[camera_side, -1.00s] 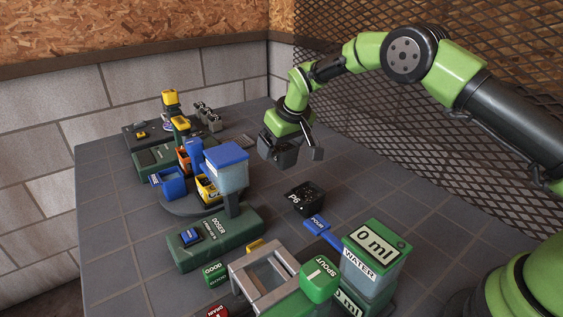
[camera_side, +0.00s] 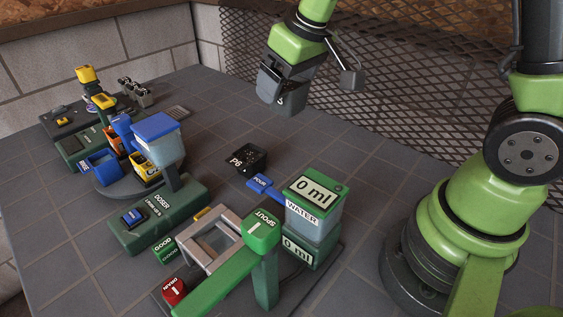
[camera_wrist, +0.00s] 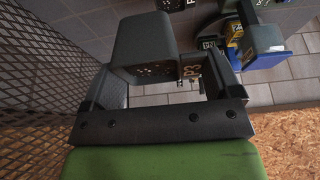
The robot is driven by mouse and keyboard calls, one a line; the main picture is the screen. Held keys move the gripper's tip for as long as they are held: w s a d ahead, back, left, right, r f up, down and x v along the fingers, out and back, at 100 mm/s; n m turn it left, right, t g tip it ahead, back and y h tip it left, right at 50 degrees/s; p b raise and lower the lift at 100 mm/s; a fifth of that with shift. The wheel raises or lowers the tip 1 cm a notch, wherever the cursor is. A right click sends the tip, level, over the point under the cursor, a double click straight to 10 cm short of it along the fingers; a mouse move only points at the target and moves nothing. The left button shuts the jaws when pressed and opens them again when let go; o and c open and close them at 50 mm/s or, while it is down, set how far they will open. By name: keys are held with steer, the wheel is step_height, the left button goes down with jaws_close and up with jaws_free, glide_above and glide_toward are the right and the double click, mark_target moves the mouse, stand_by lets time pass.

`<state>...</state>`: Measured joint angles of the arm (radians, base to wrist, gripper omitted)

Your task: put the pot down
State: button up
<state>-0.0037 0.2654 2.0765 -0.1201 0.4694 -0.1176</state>
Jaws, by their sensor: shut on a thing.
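My gripper (camera_side: 310,80) is in the upper middle of the side view, above the tabletop near the mesh fence. It is shut on a dark grey pot (camera_side: 270,86), which hangs clear of the table. A black pot marked P6 (camera_side: 245,158) stands on the table below and left of my gripper.
The grey tabletop (camera_side: 345,150) is bare beneath and right of my gripper. A water tank (camera_side: 303,212) and green spout (camera_side: 262,228) stand in front. The doser (camera_side: 160,218), with its blue-lidded hopper (camera_side: 156,128), is at left. A mesh fence (camera_side: 400,60) stands behind.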

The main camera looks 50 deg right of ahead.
steer(key=shift+s, duration=0.75)
steer(key=w+a+f, duration=0.2)
steer(key=w+f, duration=0.2)
steer(key=w, duration=0.4)
steer(key=w+a+f, duration=0.3)
steer(key=w, duration=0.6)
step_height(320, 180, down, 10)
steer(key=shift+f, duration=0.2)
steer(key=shift+f, duration=0.15)
steer(key=o, duration=0.7)
steer(key=shift+o, duration=0.2)
